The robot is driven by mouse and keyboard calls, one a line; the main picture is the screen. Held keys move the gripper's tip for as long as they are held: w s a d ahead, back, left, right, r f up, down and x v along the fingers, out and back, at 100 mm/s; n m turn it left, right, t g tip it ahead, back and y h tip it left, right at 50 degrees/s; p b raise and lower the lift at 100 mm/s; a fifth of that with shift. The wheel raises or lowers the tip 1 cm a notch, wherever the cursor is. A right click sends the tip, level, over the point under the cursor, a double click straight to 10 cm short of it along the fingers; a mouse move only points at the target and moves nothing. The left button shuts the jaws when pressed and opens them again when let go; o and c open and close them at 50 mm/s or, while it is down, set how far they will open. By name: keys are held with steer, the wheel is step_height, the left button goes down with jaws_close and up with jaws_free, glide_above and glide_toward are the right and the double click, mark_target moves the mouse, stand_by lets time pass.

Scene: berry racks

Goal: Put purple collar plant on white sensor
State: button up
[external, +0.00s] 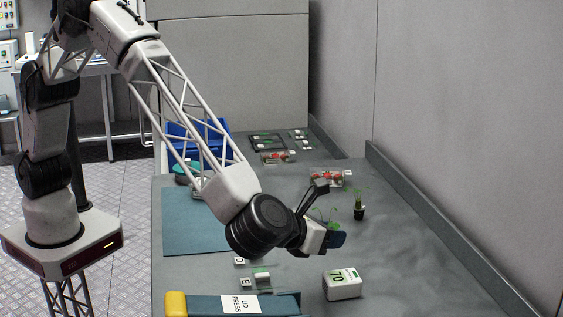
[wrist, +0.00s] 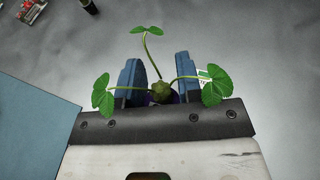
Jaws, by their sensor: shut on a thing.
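My gripper (external: 328,236) is shut on a small plant and holds it above the grey bench, left of and behind a white box marked 70. In the wrist view the plant (wrist: 160,91) sits between the blue fingers (wrist: 160,82), with three leafy stems spread out. A sliver of purple collar (wrist: 175,97) shows under its crown; the rest is hidden by the gripper. The white box marked 70 (external: 342,288), which looks like the white sensor, stands on the near bench.
A plant in a black pot (external: 359,212) stands behind my gripper. Clear boxes of red berries (external: 326,178) lie farther back. A blue-green mat (external: 180,222) is at left, with small lettered white blocks (external: 246,283) and a LID PRESS (external: 238,304) in front.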

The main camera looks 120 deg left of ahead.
glide_above(349, 273)
steer(key=shift+a+f, duration=0.15)
steer(key=shift+f, duration=0.05)
steer(key=shift+f, duration=0.1)
stand_by(0.4)
steer(key=shift+f, duration=1.65)
steer(key=shift+f, duration=0.15)
steer(key=o, duration=0.9)
steer(key=shift+r, duration=0.2)
steer(key=v, duration=1.2)
